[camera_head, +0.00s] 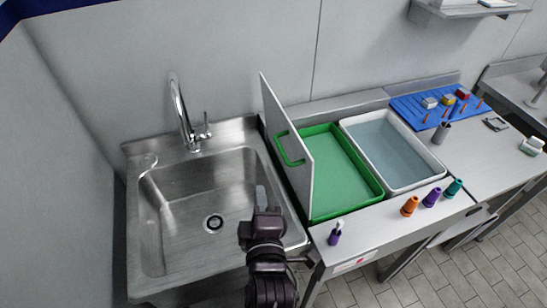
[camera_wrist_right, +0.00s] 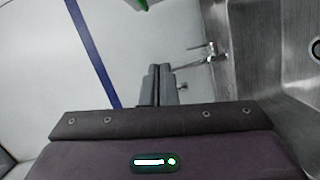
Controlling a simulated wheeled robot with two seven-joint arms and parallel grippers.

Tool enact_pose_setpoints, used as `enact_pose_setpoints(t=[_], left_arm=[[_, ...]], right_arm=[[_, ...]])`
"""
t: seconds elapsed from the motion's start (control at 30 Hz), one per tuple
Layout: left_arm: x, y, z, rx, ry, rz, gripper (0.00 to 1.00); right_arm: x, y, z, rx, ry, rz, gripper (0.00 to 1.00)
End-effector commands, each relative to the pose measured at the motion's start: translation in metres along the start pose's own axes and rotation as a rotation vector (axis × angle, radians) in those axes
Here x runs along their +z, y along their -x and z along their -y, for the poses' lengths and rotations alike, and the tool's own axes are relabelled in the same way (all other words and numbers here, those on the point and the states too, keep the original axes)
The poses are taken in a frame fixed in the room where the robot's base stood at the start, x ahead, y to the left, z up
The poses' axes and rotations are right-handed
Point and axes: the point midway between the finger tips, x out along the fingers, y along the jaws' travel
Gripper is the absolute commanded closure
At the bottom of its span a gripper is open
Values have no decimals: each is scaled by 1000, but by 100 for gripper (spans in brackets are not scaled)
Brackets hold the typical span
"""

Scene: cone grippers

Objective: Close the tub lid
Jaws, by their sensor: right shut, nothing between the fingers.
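The green tub (camera_head: 345,168) stands on the counter right of the sink. Its pale grey lid (camera_head: 281,112) stands up, tilted, along the tub's left side, so the tub is open. A green handle (camera_head: 283,152) is on the lid's left face. My right gripper (camera_head: 262,193) is over the sink's right side, in front of and left of the lid, apart from it. Its fingers (camera_wrist_right: 160,85) are together and empty in the right wrist view. My left gripper is in neither view.
The steel sink (camera_head: 165,245) with a tap (camera_head: 181,112) is on the left. A white tub of water (camera_head: 349,122) is right of the green tub. Orange (camera_head: 409,206), purple (camera_head: 432,198) and teal (camera_head: 454,188) cones stand along the front edge. A blue board (camera_head: 405,112) lies behind.

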Motion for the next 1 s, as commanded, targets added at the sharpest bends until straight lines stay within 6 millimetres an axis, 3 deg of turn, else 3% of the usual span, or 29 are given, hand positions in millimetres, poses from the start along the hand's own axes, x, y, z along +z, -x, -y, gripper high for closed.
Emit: enact_pose_setpoints(t=[0.13,0.27,0.67,0.8,1.0], left_arm=[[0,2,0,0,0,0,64],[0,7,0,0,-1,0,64],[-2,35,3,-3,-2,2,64],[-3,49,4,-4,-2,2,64],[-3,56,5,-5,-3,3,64]], right_arm=[[-3,4,-7,57,87,10,100],[-3,-9,-10,61,92,10,100],[-3,-92,-16,59,89,11,100],[18,-98,-18,55,92,12,100],[34,-102,-16,55,87,10,100]])
